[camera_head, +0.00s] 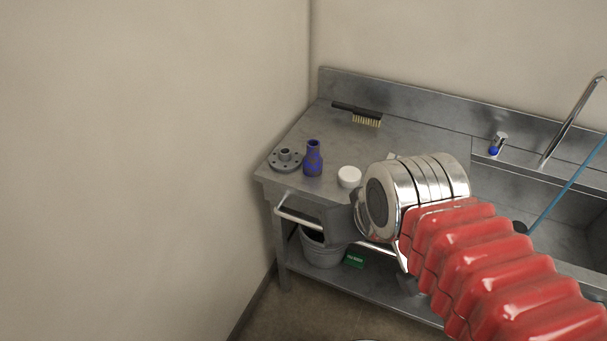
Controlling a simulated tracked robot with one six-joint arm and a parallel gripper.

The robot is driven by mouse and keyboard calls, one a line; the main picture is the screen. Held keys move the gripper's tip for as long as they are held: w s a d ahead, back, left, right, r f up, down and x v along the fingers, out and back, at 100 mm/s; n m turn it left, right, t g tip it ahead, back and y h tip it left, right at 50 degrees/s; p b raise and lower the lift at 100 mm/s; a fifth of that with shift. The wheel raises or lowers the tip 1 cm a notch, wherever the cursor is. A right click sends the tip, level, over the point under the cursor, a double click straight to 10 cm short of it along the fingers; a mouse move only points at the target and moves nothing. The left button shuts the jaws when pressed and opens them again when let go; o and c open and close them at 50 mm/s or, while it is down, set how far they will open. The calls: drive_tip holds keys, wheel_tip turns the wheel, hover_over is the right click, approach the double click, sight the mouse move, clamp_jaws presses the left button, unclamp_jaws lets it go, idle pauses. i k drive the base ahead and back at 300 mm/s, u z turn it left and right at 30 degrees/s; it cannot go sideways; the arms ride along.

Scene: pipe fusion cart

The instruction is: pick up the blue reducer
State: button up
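The blue reducer (313,159) stands upright on the left part of the grey metal worktop (410,137), its narrow end up. It is between a grey flange and a white round cap. My arm, with a red ribbed sleeve and a shiny metal wrist, reaches in from the lower right. Its dark end piece (341,222) is in front of the worktop's front edge, below and right of the reducer in the picture. The gripper's fingers cannot be made out, so whether it is open or shut is hidden. The reducer appears clear of my arm.
A grey flange (286,160) is close left of the reducer and a white cap (349,177) is to its right. A brush (359,114) lies at the back. A rail (300,217) runs along the front. A bucket (321,250) stands below. The sink and tap (566,125) are at right.

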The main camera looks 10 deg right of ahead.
sight(312, 162)
drive_tip(key=u, duration=0.45)
drive_tip(key=k, duration=1.05)
drive_tip(key=u, duration=0.65)
drive_tip(key=i, duration=1.55)
drive_tip(key=z, duration=0.6)
